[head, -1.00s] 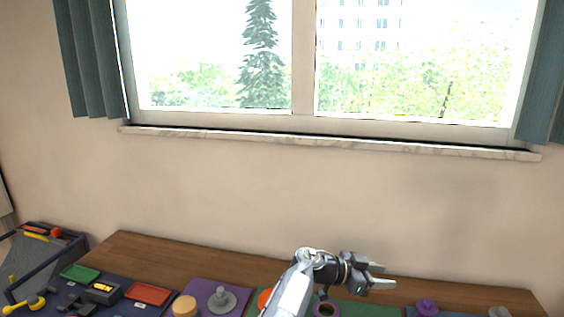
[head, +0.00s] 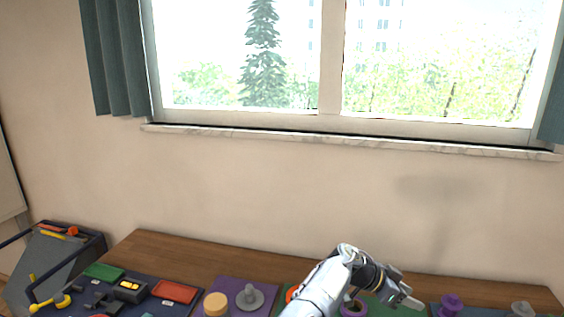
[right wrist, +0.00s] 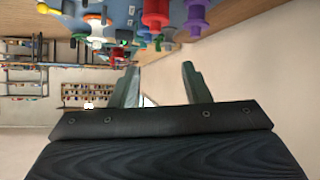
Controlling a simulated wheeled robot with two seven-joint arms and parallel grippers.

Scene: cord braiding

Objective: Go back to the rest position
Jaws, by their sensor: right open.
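My right gripper (head: 405,297) reaches in from the bottom of the head view, over the green mat at the middle of the table. In the right wrist view its two fingers (right wrist: 160,88) stand wide apart with nothing between them. My left gripper does not show in the head view. No cord can be made out in these frames.
The wooden table (head: 200,252) stands against the wall under a window. A purple mat (head: 232,285) bears a grey knobbed disc (head: 250,297) and a tan cylinder (head: 216,304). A purple spool (head: 450,304) is right of my gripper. A tool tray (head: 95,245) is at far left.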

